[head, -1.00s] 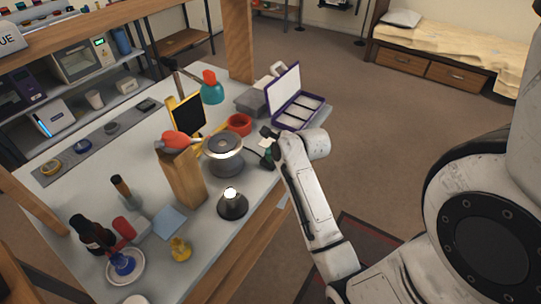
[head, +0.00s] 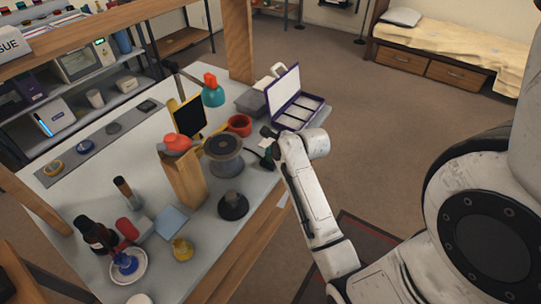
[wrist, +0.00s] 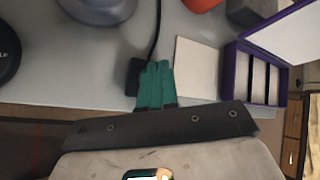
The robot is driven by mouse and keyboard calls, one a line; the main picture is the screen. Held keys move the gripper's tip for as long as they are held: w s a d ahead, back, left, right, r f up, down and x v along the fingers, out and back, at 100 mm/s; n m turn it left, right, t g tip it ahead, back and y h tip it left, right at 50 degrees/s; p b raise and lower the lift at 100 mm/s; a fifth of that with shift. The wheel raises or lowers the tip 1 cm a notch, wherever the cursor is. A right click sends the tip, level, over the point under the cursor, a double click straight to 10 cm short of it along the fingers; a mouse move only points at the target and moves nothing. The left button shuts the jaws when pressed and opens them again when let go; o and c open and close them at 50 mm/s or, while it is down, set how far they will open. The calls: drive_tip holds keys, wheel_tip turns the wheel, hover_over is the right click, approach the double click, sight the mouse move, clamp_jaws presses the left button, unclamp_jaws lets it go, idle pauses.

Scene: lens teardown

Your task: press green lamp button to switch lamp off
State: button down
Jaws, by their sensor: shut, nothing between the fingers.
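My gripper (wrist: 154,70) is shut and empty, its two green fingers side by side. Its fingertips are at a small black box (wrist: 134,76) with a cord, near the edge of the grey bench, covering part of the box. I see no green button; the fingers may hide it. I cannot tell whether they touch the box. The cord runs up past the grey round drum (head: 223,154). The drum's top and the round black stand (head: 233,206) are both dark. A teal desk lamp (head: 212,92) stands farther back.
A white card (wrist: 197,68) lies right of the fingers. Beyond it is an open purple case (head: 293,113). A red bowl (head: 239,125) stands behind the drum. A wooden block (head: 185,180) stands to the left.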

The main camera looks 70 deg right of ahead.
drive_tip(key=shift+r, duration=0.1)
wheel_tip(320, 180, up, 6)
drive_tip(key=p, duration=0.7)
idle(1.3)
